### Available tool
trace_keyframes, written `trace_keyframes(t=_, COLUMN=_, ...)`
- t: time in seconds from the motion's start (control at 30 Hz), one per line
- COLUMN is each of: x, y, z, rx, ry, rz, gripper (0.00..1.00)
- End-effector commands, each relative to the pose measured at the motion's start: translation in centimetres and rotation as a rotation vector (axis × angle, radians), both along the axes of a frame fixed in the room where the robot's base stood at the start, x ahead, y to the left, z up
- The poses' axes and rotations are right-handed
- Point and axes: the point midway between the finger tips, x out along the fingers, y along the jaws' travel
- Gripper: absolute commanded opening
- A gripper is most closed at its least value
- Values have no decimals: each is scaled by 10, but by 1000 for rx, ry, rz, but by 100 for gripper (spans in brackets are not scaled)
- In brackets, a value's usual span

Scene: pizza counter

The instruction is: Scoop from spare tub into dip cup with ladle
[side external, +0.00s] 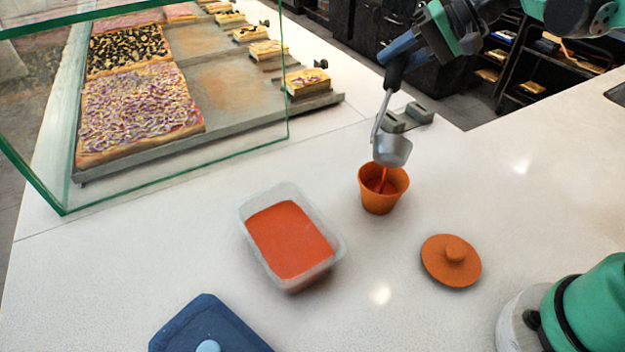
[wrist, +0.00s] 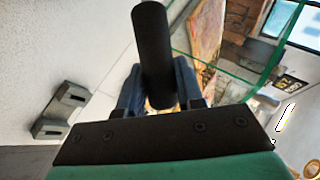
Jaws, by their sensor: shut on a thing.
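My gripper (side external: 396,56) is shut on the black handle of the ladle (side external: 392,148). The ladle's metal bowl is tilted just above the orange dip cup (side external: 382,202), and a thin stream of orange-red sauce runs from it into the cup. The handle (wrist: 153,50) also shows between the blue fingers in the wrist view (wrist: 160,88); the bowl is hidden there. The spare tub (side external: 244,218), a clear box of orange-red sauce, stands on the counter left of the cup. How full the cup is cannot be told.
An orange lid (side external: 440,268) lies right of the cup. A blue lid (side external: 205,328) lies at the front. A grey holder (side external: 408,117) stands behind the cup. A glass screen (side external: 215,140) guards pizzas at the left. The counter between is clear.

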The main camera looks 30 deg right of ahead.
Motion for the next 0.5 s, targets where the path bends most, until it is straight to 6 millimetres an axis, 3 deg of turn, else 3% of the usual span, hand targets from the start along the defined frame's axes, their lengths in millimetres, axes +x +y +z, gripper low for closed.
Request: trace_keyframes(t=0.5, x=16, y=-18, z=-38, rx=247, ry=231, rz=-2, gripper=0)
